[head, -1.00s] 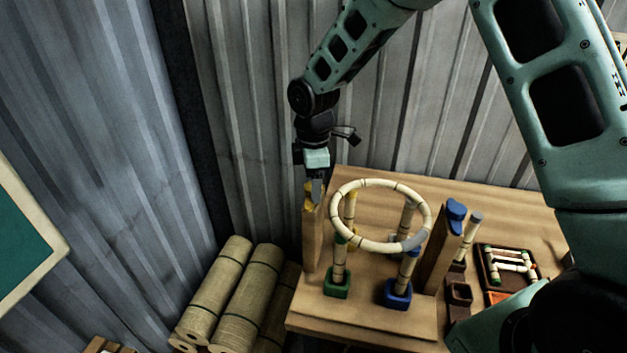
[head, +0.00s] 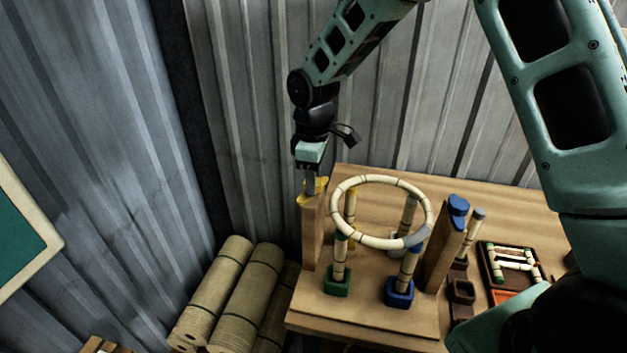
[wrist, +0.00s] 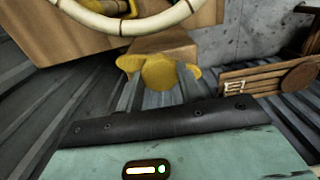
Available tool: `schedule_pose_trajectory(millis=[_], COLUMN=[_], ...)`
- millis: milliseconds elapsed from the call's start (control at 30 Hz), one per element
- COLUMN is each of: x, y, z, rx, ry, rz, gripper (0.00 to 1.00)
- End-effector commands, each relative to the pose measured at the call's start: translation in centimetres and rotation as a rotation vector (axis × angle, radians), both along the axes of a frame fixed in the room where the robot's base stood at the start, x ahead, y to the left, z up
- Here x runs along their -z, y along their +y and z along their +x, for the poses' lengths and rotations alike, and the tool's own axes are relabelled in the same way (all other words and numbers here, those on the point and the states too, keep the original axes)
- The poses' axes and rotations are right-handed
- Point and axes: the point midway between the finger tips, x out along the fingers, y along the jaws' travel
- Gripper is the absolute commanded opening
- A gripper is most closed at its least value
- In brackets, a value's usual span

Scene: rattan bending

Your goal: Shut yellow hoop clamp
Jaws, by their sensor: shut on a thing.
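The yellow hoop clamp (head: 321,186) sits on top of the left wooden post (head: 312,240), beside the left edge of the rattan hoop (head: 347,187). My gripper (head: 311,186) points down at it from above and is shut on its yellow piece. In the wrist view, the yellow clamp (wrist: 158,70) lies between my two fingertips (wrist: 157,88), with the post's top behind it. The fingers hide part of the clamp, and I cannot tell whether it reaches over the hoop.
The hoop rests on upright rattan legs in coloured sockets, including green (head: 337,283) and blue (head: 399,292). A blue clamp (head: 458,205) tops the right wooden post (head: 444,250). A small rattan frame (head: 512,262) lies at right.

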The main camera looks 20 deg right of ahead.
Motion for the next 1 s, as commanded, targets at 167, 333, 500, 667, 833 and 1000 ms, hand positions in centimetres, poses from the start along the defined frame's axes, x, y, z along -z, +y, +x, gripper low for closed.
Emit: schedule_pose_trajectory(millis=[167, 333, 500, 667, 833, 1000], x=[0.09, 0.03, 0.01, 0.0, -0.05, -0.1], y=[0.09, 0.08, 0.08, 0.09, 0.09, 0.07], z=[0.1, 0.12, 0.14, 0.11, 0.11, 0.13], rx=[0.166, 0.328, 0.49, 0.642, 0.8, 0.942], ry=[-0.004, -0.005, -0.005, -0.004, -0.004, -0.004], rz=[0.001, 0.001, 0.002, 0.001, 0.001, 0.002], gripper=[0.14, 0.14, 0.14, 0.14, 0.14, 0.14])
